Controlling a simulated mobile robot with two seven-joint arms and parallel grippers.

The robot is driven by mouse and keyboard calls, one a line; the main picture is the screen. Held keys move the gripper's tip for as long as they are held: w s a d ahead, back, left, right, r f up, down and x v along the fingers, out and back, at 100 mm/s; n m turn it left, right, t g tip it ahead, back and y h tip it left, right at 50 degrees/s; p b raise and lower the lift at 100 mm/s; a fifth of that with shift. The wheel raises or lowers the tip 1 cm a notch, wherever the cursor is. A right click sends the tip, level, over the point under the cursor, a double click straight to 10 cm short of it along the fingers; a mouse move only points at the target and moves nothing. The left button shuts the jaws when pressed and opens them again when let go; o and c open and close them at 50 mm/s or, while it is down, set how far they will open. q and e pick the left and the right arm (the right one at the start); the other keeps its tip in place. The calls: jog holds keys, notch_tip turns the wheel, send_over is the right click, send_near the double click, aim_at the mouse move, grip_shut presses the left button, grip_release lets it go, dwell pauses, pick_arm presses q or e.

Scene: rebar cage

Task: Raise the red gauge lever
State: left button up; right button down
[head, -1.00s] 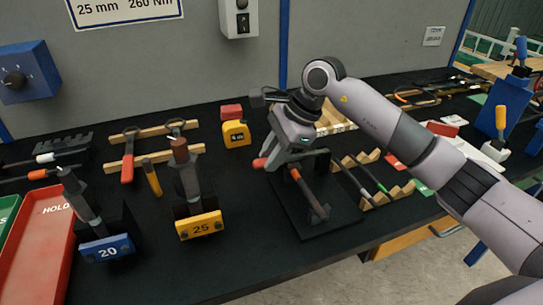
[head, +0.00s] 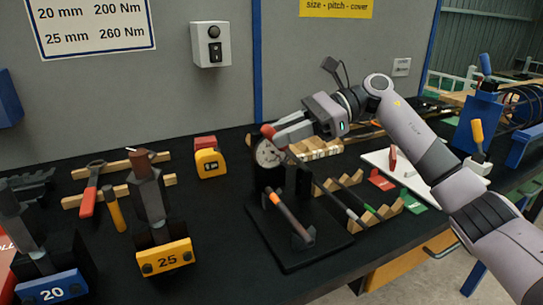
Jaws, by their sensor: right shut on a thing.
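A red lever tip (head: 267,131) shows at the upper edge of the dial. My right gripper (head: 286,135) comes in from the right and is shut on the red lever just above the dial. Its fingers hide most of the lever. A dark rod with an orange band (head: 288,213) slants across the base plate in front of the gauge. My left gripper is not in view.
A yellow block marked 25 (head: 164,259) and a blue block marked 20 (head: 52,290) stand to the left. A yellow tape measure (head: 210,163) sits behind. Wooden notched racks (head: 376,219) with rods lie right of the base. The grey wall stands close behind.

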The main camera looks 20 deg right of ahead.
jog(key=shift+d+r+y+b, duration=0.2)
jog(key=shift+d+y+b, duration=0.4)
jog(key=shift+d, duration=0.1)
jog(key=shift+d+r+y+b, duration=0.15)
jog(key=shift+d+y+b, duration=0.3)
jog(key=shift+d+y, duration=0.2)
jog(key=c, duration=1)
grip_release()
jog(key=shift+o, duration=0.2)
jog(key=shift+d, duration=0.1)
jog(key=s+d, duration=0.1)
jog(key=d, duration=0.6)
jog(key=shift+r, duration=0.45)
